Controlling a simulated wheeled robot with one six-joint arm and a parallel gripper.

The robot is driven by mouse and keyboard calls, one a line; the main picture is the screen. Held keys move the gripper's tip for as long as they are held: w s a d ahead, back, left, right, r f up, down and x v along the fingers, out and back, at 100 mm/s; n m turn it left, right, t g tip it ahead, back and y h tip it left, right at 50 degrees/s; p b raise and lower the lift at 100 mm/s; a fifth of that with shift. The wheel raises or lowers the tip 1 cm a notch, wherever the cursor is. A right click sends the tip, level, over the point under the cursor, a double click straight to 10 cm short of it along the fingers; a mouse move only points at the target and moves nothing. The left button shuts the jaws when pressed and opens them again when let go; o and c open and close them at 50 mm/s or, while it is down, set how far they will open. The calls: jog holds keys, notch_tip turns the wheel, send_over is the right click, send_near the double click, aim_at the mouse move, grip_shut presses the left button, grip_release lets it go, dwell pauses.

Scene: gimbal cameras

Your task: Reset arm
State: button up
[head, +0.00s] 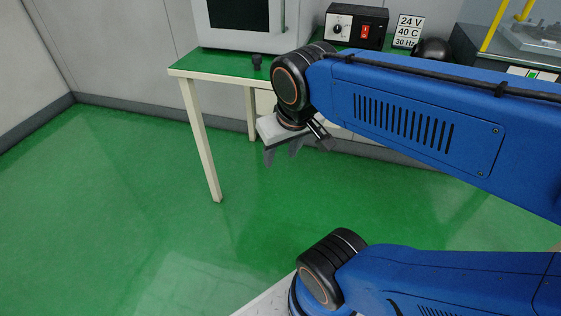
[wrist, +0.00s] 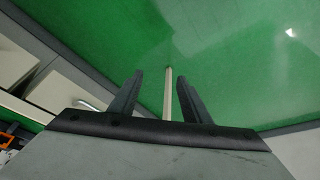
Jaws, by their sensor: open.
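My gripper (head: 281,155) hangs from the end of my blue arm in the head view, pointing down in front of the table. In the wrist view its two dark fingers (wrist: 153,95) stand apart with nothing between them. Green floor and a pale table leg (wrist: 168,92) show beyond the fingers. The gripper is open and empty, and nothing is seen touching it.
A green-topped table (head: 215,63) stands behind the arm, with a white-framed box with a dark window (head: 240,18), a small black knob-like object (head: 257,61) and a black control box (head: 356,26) on it. A sign (head: 408,31) stands further right. The floor (head: 110,200) at left is clear.

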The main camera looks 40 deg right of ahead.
jog(key=shift+s+a+f+n+t+y, duration=0.3)
jog(key=shift+s+a+f+n+y, duration=0.15)
jog(key=shift+s+a+n, duration=0.3)
jog(key=shift+d, duration=0.1)
dwell(0.8)
